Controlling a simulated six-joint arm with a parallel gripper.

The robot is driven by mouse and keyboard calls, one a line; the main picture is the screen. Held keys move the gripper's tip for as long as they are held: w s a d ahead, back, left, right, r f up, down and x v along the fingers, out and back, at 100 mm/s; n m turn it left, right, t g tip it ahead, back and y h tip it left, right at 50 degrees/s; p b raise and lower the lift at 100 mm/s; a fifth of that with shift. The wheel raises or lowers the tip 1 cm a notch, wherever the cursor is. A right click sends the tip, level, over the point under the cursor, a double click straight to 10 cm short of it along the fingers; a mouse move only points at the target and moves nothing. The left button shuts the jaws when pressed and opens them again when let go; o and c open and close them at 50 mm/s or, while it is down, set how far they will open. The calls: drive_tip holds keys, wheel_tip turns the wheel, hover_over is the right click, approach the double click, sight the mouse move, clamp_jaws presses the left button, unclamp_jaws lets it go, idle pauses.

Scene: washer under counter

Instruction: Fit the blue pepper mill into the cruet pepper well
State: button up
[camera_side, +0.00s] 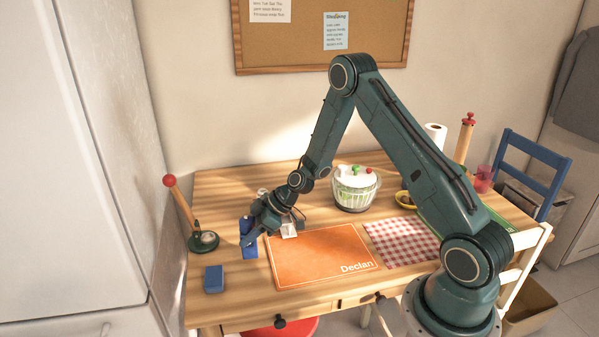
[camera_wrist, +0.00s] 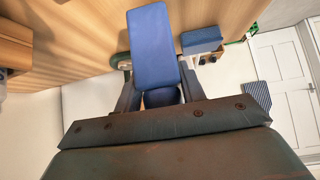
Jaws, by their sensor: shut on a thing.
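My gripper (camera_side: 260,222) is low over the left part of the wooden table and is shut on the blue pepper mill (camera_side: 249,246). The wrist view shows the mill (camera_wrist: 152,45) as a long, blue, flat-sided piece between the two dark fingers (camera_wrist: 160,92), reaching out past them. I cannot tell whether the mill touches the table. A smaller blue block (camera_side: 213,279) stands apart on the table, to the left and nearer the front edge; it also shows in the wrist view (camera_wrist: 201,40). I cannot make out the cruet's pepper well.
A white piece (camera_side: 289,230) lies close right of my gripper. An orange mat (camera_side: 318,262) and checked cloth (camera_side: 395,241) lie further right. A salad spinner (camera_side: 355,187) stands behind. A green-based stand with a red-topped post (camera_side: 180,202) stands at the left edge.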

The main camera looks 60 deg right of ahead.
wheel_tip(320, 180, up, 18)
drive_tip(key=shift+r, duration=0.25)
idle(0.3)
idle(0.6)
drive_tip(key=w+d+r, duration=0.1)
drive_tip(key=w+d, duration=0.1)
drive_tip(key=d, duration=0.8)
drive_tip(key=w+d+r+n, duration=0.1)
drive_tip(key=d, duration=1)
drive_tip(key=shift+w+d+r+y, duration=0.3)
drive_tip(key=shift+w+r, duration=0.1)
wheel_tip(320, 180, down, 16)
drive_tip(key=shift+r, duration=0.15)
